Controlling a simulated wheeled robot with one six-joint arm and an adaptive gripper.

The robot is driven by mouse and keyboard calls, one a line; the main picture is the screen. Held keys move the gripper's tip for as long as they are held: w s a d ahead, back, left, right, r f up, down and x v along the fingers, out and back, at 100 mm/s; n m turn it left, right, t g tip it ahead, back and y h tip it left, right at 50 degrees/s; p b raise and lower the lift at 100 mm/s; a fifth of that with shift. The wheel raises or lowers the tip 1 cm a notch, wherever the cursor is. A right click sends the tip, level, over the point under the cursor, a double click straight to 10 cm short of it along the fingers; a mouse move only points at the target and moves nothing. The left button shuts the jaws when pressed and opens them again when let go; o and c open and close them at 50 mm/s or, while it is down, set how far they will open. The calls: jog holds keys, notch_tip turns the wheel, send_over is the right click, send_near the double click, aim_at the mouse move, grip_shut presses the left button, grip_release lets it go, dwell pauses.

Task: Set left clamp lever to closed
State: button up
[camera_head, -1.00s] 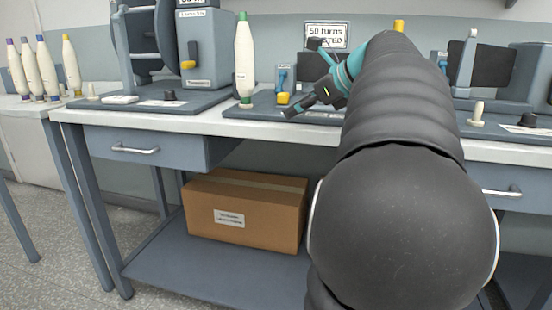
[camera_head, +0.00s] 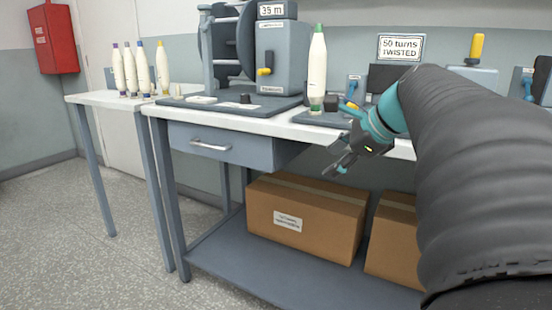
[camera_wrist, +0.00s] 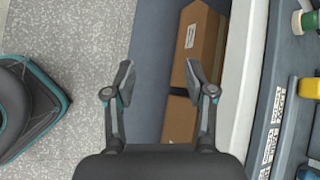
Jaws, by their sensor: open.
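A second blue lever (camera_head: 528,88) shows at the far right. My gripper (camera_head: 338,160) is open and empty, in front of the bench edge and nearer than the lever. In the wrist view my gripper (camera_wrist: 158,68) hangs over the lower shelf and floor, left of the bench top. I cannot tell the lever's exact position.
The white bench top (camera_head: 240,120) has a drawer (camera_head: 220,145) below it. Cardboard boxes (camera_head: 305,220) sit on the lower shelf. A grey winding machine (camera_head: 280,60) stands left of the bobbin. Several bobbins (camera_head: 140,70) stand on the side table. Floor at left is clear.

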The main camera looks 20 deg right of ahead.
jog(key=shift+a, duration=0.15)
jog(key=s+a+f+n+g+h, duration=0.2)
jog(key=s+a+f+n+g, duration=0.1)
jog(key=s+a+f+n, duration=1.3)
notch_tip(320, 180, down, 4)
jog(key=s+n, duration=0.1)
jog(key=n, duration=0.5)
jog(key=shift+r+h+p, duration=0.2)
jog(key=shift+h+p, duration=0.1)
jog(key=shift+h, duration=0.1)
jog(key=shift+s+a+f+n, duration=0.2)
jog(key=shift+f+n, duration=0.25)
jog(key=shift+n, duration=0.35)
jog(key=c, duration=0.3)
jog(key=shift+c, duration=0.2)
jog(key=shift+d, duration=0.2)
